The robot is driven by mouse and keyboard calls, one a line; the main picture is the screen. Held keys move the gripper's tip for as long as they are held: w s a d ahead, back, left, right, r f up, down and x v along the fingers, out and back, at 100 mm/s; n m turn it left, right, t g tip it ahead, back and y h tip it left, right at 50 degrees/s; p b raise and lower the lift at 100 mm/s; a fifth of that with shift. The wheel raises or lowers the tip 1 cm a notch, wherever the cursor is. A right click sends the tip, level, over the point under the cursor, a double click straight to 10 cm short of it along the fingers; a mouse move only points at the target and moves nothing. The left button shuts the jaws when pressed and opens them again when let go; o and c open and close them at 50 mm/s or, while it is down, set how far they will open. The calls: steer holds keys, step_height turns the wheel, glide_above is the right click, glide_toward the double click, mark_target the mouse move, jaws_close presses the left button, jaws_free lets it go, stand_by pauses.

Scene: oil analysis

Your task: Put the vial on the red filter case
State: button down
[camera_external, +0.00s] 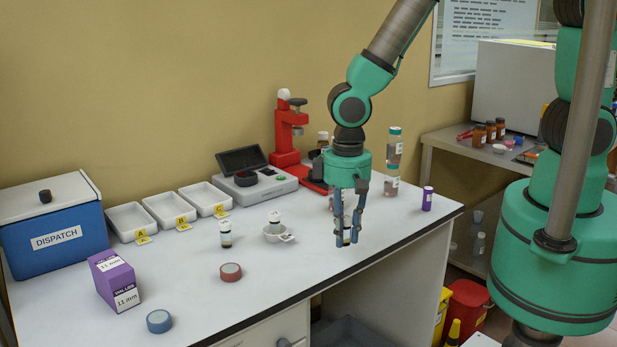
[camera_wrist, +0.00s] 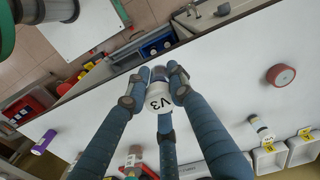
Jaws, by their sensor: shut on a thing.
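My gripper (camera_external: 350,236) hangs upright over the right part of the white table. Its fingers are shut on a small vial (camera_external: 347,229) with a white label. In the wrist view my gripper (camera_wrist: 154,82) holds the vial (camera_wrist: 158,98), and its label reads V3. I cannot tell how far the vial is above the table. The red filter case (camera_external: 231,272) is a flat round tin lying on the table, left of my gripper and nearer the front edge. It also shows in the wrist view (camera_wrist: 281,78), with nothing on top of it.
A second vial (camera_external: 225,235) stands left of a white dish (camera_external: 278,233) with another vial. A blue round case (camera_external: 159,321) and a purple box (camera_external: 115,281) lie front left. Trays, a scale (camera_external: 257,180) and a red press (camera_external: 286,132) stand behind. The front middle is clear.

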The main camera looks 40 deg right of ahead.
steer(key=w+a+p, duration=0.1)
steer(key=w+a, duration=0.3)
steer(key=a, duration=0.5)
steer(key=shift+r, duration=0.45)
steer(key=shift+w, duration=0.15)
glide_above(230, 268)
steer(key=shift+f, duration=0.75)
steer(key=shift+f, duration=0.1)
steer(key=shift+f, duration=1.65)
steer(key=shift+f, duration=0.2)
